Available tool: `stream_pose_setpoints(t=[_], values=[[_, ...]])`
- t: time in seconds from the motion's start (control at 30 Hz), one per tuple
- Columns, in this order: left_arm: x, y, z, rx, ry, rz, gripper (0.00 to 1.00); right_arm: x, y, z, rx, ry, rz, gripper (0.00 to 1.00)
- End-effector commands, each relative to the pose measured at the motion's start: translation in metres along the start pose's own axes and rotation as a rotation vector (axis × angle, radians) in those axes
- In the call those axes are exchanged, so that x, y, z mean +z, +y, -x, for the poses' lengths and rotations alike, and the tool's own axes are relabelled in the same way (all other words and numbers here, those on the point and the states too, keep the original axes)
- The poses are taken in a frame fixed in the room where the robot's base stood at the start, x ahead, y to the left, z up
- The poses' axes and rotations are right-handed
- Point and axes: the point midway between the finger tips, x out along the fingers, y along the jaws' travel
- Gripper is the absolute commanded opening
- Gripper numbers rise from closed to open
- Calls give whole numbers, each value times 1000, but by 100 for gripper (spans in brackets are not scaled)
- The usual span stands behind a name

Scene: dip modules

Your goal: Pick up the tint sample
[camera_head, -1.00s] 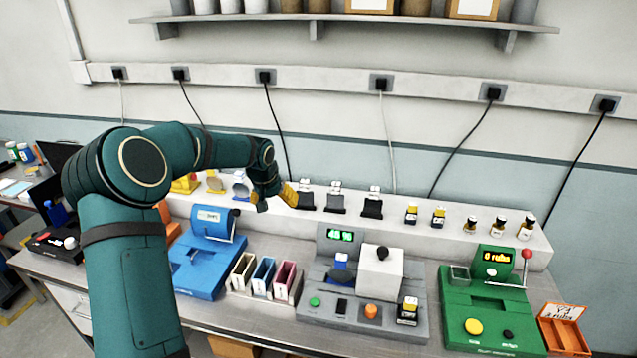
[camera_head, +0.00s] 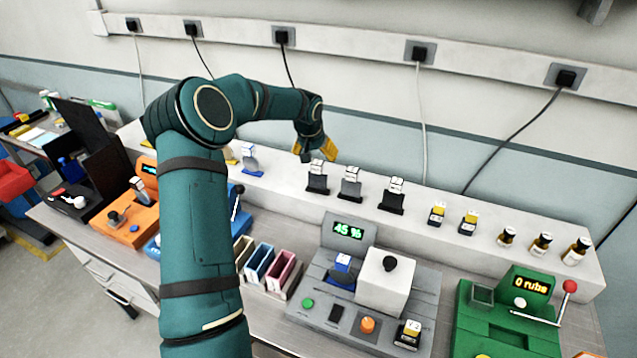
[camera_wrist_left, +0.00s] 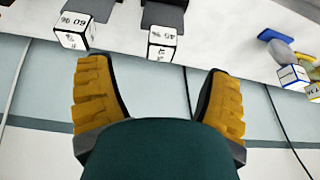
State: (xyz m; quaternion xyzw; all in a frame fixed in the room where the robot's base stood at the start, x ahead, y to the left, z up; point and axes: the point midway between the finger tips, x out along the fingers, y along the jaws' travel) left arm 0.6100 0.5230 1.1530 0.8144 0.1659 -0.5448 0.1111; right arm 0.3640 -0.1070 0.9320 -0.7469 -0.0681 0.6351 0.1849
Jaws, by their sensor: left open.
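Three dark tint samples with white printed cube tops stand in a row on the white ledge: the left one (camera_head: 317,180), the middle one (camera_head: 350,186) and the right one (camera_head: 392,198). My left gripper (camera_head: 315,152) is open and empty just above and behind the left sample. In the left wrist view the sample marked 45 % (camera_wrist_left: 162,42) lies just beyond the open yellow fingertips (camera_wrist_left: 158,75), centred between them. The sample marked 60 % (camera_wrist_left: 75,32) is off to the left there. My right gripper is not in view.
The ledge (camera_head: 280,195) also holds several yellow-and-blue pieces and small bottles (camera_head: 540,243) at right. A grey meter (camera_head: 347,232) reading 45 % with a white box (camera_head: 385,285) stands in front. A green machine (camera_head: 500,320) is at right. The wall with hanging cables is close behind.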

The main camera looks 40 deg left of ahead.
Motion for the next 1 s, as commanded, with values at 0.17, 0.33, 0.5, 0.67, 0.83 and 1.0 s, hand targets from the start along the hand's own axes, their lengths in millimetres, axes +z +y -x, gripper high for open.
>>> stream_pose_setpoints(t=[0.17,0.33,0.5,0.67,0.83,1.0], values=[[0,0,-25,1,0,0,79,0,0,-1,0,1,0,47],[-1,0,-33,0,1,0,79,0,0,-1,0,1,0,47],[-2,-2,-56,2,-1,1,79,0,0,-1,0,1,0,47],[-2,-2,-77,2,-1,0,79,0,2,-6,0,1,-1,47],[-3,-3,-83,0,1,-1,79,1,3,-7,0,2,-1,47],[-3,-3,-82,0,1,-1,79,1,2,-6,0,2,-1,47]])
